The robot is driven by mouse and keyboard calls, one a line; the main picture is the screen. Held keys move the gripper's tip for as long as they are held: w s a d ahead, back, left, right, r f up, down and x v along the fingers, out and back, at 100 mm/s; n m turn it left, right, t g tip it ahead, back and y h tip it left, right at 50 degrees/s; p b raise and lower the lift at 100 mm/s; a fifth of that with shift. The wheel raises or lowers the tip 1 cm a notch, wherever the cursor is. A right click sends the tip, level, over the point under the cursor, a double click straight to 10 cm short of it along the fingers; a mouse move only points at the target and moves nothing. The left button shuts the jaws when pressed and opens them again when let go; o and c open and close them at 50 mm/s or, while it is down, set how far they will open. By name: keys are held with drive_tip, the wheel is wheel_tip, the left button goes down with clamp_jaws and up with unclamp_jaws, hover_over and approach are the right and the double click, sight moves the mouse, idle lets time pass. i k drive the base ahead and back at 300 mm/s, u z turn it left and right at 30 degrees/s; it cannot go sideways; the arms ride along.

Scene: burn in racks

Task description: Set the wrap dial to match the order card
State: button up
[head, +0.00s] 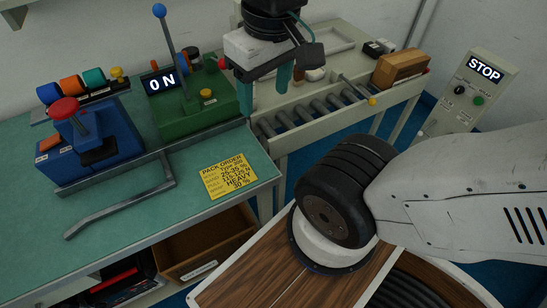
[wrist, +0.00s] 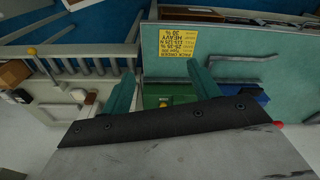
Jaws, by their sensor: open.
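The yellow order card (head: 228,178) lies on the green bench mat; its lines seem to read 25-35 %, 115-125 N, HEAVY and 30 %. It also shows upside down in the wrist view (wrist: 178,44). No dial labelled wrap can be made out. A small black knob (head: 460,90) sits on the STOP panel (head: 470,88) at the right; its setting is too small to read. My gripper (head: 266,92) hangs open and empty, its teal fingers apart, right of the green machine (head: 200,108). In the wrist view the fingers (wrist: 161,72) frame part of that machine.
A blue tool (head: 85,145) with a red knob stands on the bench (head: 120,215). The green machine has a tall blue-knobbed lever (head: 170,45) and an ON sign (head: 160,82). A roller conveyor (head: 320,115) runs behind my gripper. An open wooden drawer (head: 210,250) juts below the bench.

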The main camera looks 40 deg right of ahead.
sight(459, 90)
drive_tip(key=z, duration=2.6)
drive_tip(key=k, duration=0.5)
drive_tip(key=z, duration=0.7)
drive_tip(key=i, duration=0.8)
drive_tip(key=u, duration=0.45)
